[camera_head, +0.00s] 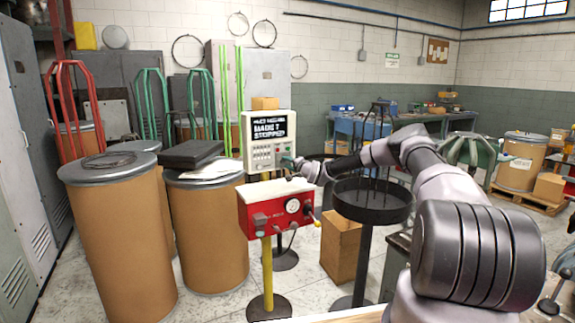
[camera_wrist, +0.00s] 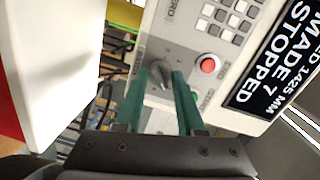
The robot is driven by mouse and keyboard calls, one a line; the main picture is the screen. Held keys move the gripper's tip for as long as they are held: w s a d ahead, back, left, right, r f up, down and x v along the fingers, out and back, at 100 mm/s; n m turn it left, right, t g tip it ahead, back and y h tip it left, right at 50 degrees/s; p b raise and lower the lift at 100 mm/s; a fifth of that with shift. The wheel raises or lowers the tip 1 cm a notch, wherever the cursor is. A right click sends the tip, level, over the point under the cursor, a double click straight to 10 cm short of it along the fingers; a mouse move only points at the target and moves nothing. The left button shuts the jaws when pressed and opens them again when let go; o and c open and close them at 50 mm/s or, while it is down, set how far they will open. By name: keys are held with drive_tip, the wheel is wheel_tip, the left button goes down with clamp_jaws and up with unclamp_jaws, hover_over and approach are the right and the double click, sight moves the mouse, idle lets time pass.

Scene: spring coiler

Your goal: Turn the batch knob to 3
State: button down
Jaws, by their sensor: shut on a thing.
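The control panel (camera_head: 266,140) is a pale box on a stand, with a dark screen and keypad; the screen reads "MADE 7 STOPPED". In the wrist view the panel (camera_wrist: 224,62) is turned sideways. The batch knob (camera_wrist: 160,74) is a grey dial on the panel's face, with small marks around it too small to read. My gripper (camera_wrist: 163,88) has green fingers on both sides of the knob and is shut on it. In the head view my gripper (camera_head: 288,162) reaches the panel's lower right; the knob is hidden there.
A red button (camera_wrist: 208,65) sits beside the knob. A red box (camera_head: 277,208) on a yellow post stands in front of the panel. A round black tray (camera_head: 371,200) stands to the right, close below my arm. Brown drums (camera_head: 120,235) stand at left.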

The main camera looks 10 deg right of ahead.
idle(0.3)
drive_tip(key=c, duration=0.5)
unclamp_jaws()
drive_tip(key=v, duration=1.1)
